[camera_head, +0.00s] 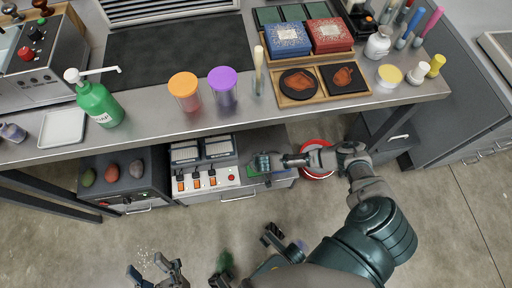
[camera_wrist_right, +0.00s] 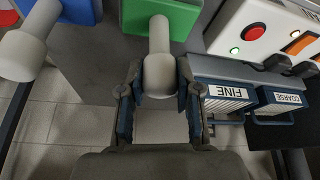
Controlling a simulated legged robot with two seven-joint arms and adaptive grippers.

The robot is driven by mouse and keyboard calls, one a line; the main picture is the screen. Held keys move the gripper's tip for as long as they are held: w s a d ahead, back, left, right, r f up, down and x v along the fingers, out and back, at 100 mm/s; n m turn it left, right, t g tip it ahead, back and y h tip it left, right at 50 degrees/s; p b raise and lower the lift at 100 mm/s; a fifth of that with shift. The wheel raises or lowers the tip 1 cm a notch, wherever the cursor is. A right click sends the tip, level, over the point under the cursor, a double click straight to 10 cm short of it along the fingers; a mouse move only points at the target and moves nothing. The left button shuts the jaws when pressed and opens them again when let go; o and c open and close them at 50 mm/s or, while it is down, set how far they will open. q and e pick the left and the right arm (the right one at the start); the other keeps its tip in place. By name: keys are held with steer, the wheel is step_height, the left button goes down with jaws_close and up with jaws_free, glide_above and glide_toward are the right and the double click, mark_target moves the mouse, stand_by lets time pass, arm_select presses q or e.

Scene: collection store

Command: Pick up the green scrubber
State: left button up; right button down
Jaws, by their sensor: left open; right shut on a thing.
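The green scrubber (camera_wrist_right: 165,18) is a green block with a pale grey round handle, at the top middle of the right wrist view. My right gripper (camera_wrist_right: 160,90) is shut on that handle, one finger on each side. In the head view the right gripper (camera_head: 268,162) reaches below the bench front, beside the white switch box. A bit of green (camera_head: 252,171) shows by its fingertips; most of the scrubber is hidden there. My left gripper (camera_head: 155,270) is open and empty over the floor at the bottom left.
A blue block (camera_wrist_right: 76,8) with a similar handle is left of the green one. A switch box (camera_head: 208,178) with FINE and COARSE drawers (camera_wrist_right: 225,94) is close beside the right gripper. The bench (camera_head: 150,125) overhangs this area. A red-rimmed bucket (camera_head: 318,175) stands under the right arm.

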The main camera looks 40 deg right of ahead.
steer(key=p+v, duration=0.2)
steer(key=v, duration=0.1)
steer(key=shift+w+r, duration=0.25)
steer(key=shift+w, duration=0.05)
arm_select(q)
steer(key=w+f+m+g+y+p, duration=0.1)
steer(key=w+f+g+p, duration=0.3)
steer(key=f+g, duration=0.9)
steer(key=shift+w+d+f+m, duration=0.15)
steer(key=shift+w+m, duration=0.05)
steer(key=shift+m, duration=0.4)
arm_select(e)
steer(key=s+a+r, duration=0.1)
steer(key=s+a, duration=0.7)
steer(key=s, duration=0.5)
